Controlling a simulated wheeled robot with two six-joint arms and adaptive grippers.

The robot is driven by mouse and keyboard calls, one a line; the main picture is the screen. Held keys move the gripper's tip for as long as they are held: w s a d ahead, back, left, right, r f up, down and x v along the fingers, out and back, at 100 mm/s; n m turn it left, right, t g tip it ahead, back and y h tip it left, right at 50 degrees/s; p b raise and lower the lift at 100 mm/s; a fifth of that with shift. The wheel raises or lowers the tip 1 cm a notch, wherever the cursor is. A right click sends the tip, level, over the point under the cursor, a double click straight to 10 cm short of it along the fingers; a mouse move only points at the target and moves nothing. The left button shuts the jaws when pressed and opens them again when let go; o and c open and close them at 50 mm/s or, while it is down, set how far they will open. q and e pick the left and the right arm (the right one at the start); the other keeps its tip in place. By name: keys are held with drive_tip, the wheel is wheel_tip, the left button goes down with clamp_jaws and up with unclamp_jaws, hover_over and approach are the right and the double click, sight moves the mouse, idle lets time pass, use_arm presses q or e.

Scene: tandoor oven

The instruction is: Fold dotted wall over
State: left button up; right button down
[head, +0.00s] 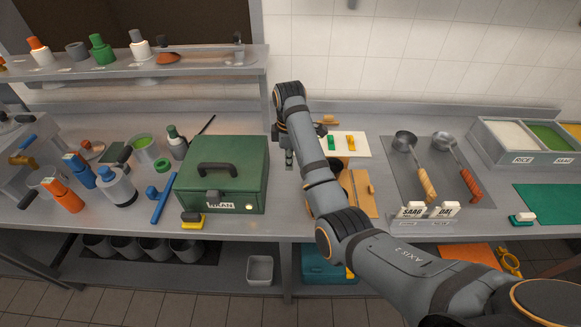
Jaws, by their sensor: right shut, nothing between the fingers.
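A tan board or flat carton (362,194) lies on the counter right of centre, with a small brown piece on it. My right arm covers its left part. I cannot make out a wall with dots on it. My right gripper (289,158) is shut and empty, pointing down beyond and to the left of the tan board, just right of the green box. It is apart from the board. My left gripper is not in view.
The green box (225,165) with a dark handle stands left of the gripper. A white board (358,149) with small green and yellow pieces lies behind the tan one. Two ladles (425,185) lie on a grey mat to the right. Cups and bottles crowd the left.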

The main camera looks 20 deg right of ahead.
drive_tip(key=f, duration=0.3)
drive_tip(key=shift+s+a+f, duration=0.2)
drive_tip(key=shift+f, duration=0.1)
wheel_tip(320, 180, down, 3)
drive_tip(key=shift+f+p, duration=0.2)
drive_tip(key=shift+p, duration=0.35)
drive_tip(key=d, duration=0.1)
drive_tip(key=d+r+p, duration=0.1)
drive_tip(key=shift+s+d+r+p, duration=0.15)
drive_tip(key=shift+s+d+p, duration=0.15)
drive_tip(key=shift+d, duration=0.1)
drive_tip(key=shift+s+d+r, duration=0.1)
drive_tip(key=shift+s+d, duration=0.1)
drive_tip(key=shift+d, duration=0.3)
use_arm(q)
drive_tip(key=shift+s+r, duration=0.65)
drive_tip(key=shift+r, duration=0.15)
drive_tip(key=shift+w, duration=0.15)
